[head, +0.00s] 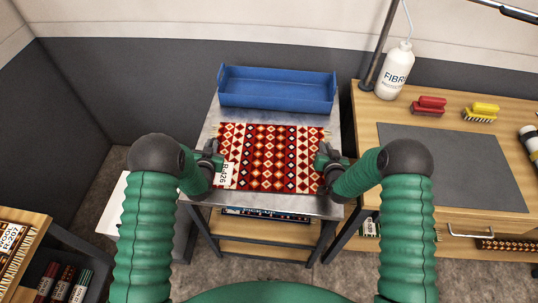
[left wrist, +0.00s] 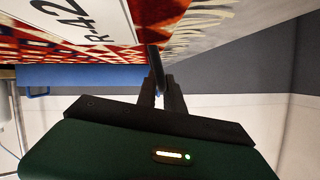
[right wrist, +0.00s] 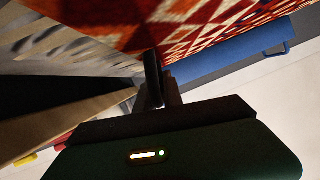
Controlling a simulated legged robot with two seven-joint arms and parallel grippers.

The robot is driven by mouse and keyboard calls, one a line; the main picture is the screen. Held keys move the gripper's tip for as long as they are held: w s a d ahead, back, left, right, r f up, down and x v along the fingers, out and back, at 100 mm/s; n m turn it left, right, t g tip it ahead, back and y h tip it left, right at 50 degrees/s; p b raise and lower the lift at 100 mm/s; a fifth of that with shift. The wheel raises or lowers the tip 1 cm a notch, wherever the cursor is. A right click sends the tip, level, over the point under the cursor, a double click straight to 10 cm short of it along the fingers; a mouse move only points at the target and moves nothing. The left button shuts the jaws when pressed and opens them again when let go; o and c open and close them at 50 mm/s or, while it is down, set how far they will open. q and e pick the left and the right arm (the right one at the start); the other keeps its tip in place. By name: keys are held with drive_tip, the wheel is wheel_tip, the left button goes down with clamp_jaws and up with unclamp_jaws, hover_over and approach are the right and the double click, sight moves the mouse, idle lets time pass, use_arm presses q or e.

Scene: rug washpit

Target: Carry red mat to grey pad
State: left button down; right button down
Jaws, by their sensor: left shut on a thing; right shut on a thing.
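The red mat (head: 270,158) has a diamond pattern, fringed ends and a white tag reading R-426. It lies flat over the metal cart top (head: 283,207) in the head view; I cannot tell whether it touches the cart. My left gripper (head: 215,160) is shut on the mat's left edge near the tag. My right gripper (head: 325,160) is shut on its right edge. The mat also shows at the fingertips in the left wrist view (left wrist: 120,55) and the right wrist view (right wrist: 185,35). The grey pad (head: 450,165) lies bare on the wooden bench to the right.
A blue tray (head: 277,90) stands behind the mat on the cart. On the wooden bench (head: 365,125) are a white bottle (head: 395,73), a red brush (head: 429,105) and a yellow brush (head: 481,112), behind the pad. A gap separates cart and bench.

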drive_tip(key=shift+d, duration=0.15)
